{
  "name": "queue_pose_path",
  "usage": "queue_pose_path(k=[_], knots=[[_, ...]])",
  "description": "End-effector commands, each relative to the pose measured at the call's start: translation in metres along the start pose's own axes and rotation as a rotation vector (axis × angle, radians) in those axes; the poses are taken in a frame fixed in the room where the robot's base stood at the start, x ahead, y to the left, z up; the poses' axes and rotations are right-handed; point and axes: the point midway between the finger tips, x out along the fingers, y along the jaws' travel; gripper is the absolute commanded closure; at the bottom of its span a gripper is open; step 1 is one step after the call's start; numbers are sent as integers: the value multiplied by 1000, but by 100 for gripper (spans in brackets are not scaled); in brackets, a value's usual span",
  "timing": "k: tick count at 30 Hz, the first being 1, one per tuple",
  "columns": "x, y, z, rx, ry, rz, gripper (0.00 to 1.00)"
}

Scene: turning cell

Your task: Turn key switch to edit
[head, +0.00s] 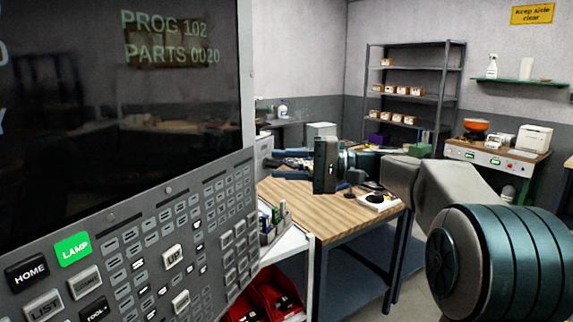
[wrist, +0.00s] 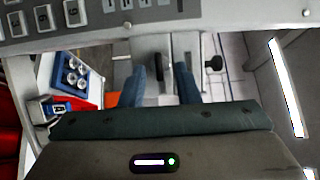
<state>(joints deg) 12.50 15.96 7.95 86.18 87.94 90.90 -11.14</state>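My gripper (head: 276,165) is at the right of the control panel (head: 135,240), with its blue fingers pointing left in the head view. In the wrist view the two fingers (wrist: 160,88) are apart. A dark upright bar (wrist: 160,72) shows in the gap between them, below the panel edge (wrist: 95,32). I cannot tell whether this bar is the key or whether a finger touches it. A black knob (wrist: 213,63) shows just right of the fingers. No switch labelled edit can be read in either view.
The screen (head: 120,110) reads PROG 102, PARTS 0020. Red bins (head: 268,298) sit low beside the panel, on a white cart. A wooden table (head: 335,215) stands behind my gripper. A blue tray with round silver pieces (wrist: 76,70) lies left in the wrist view.

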Motion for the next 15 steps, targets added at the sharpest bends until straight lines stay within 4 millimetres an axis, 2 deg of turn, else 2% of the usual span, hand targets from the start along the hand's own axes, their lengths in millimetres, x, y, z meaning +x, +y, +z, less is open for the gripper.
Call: queue_pose_path(k=[4,8,15], knots=[[-2,0,0,-1,0,0,71],[-16,2,-1,-1,1,0,71],[-69,3,-1,-1,5,0,71]])
